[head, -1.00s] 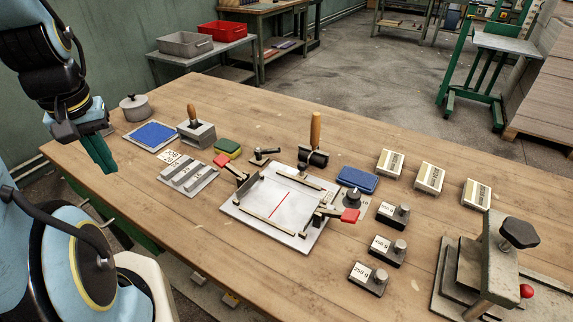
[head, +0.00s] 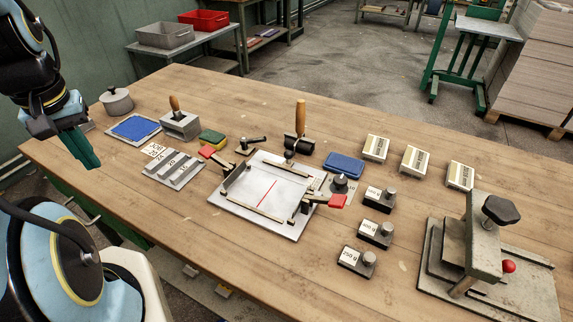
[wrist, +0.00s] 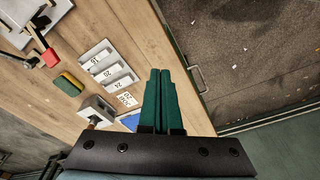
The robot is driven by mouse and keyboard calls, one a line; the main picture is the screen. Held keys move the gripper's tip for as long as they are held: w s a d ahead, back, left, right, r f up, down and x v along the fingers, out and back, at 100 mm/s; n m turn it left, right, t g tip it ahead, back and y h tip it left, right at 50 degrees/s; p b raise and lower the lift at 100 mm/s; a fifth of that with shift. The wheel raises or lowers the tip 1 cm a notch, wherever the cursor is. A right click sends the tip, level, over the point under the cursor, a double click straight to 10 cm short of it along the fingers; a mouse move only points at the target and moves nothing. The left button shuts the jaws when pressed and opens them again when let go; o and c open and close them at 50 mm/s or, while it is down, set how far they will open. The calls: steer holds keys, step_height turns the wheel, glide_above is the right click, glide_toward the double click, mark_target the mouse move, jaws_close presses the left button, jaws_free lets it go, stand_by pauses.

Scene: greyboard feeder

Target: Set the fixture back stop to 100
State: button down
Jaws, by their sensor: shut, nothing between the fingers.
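The fixture is a pale plate (head: 231,203) with rails around a white sheet that bears a red line. It lies mid-table, with a red-tipped clamp (head: 207,152) at its back left and another (head: 337,201) at its right. I cannot tell which rail is the back stop, and no scale reading is legible. A small round knob (head: 341,180) stands by its right back corner.
A slotted grey block (head: 174,168) with number labels lies between my gripper and the fixture. Several labelled weights, such as one marked 250 g (head: 356,259), stand right of the fixture. A press (head: 485,240) stands at the far right. The front left table strip is clear.

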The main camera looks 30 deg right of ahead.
steer(key=c, duration=1.5)
jaws_free()
steer(key=shift+d, duration=0.1)
steer(key=o, duration=0.5)
steer(key=w+d+b, duration=0.1)
steer(key=w+d, duration=0.1)
steer(key=d, duration=0.5)
steer(key=shift+d+f+h+b, duration=0.15)
steer(key=shift+f+h+b, duration=0.1)
steer(key=shift+h+b, duration=0.1)
steer(key=shift+o, duration=1.4)
steer(key=d+b, duration=0.1)
steer(key=d, duration=0.8)
steer(key=shift+d, duration=0.15)
steer(key=shift+o, duration=0.3)
steer(key=s+d+g+h+b, duration=0.1)
steer(key=s+d, duration=0.2)
steer(key=d, duration=0.6)
steer(key=shift+d+b, duration=0.35)
steer(key=shift+b, duration=0.05)
steer(key=b, duration=0.1)
glide_toward(288, 152)
steer(key=shift+g, duration=0.4)
steer(key=f, duration=0.3)
steer(key=d+f, duration=0.1)
steer(key=f, duration=0.2)
steer(key=f+p, duration=0.1)
steer(key=f, duration=0.2)
steer(key=shift+w+d, duration=0.25)
steer(key=shift+w, duration=0.05)
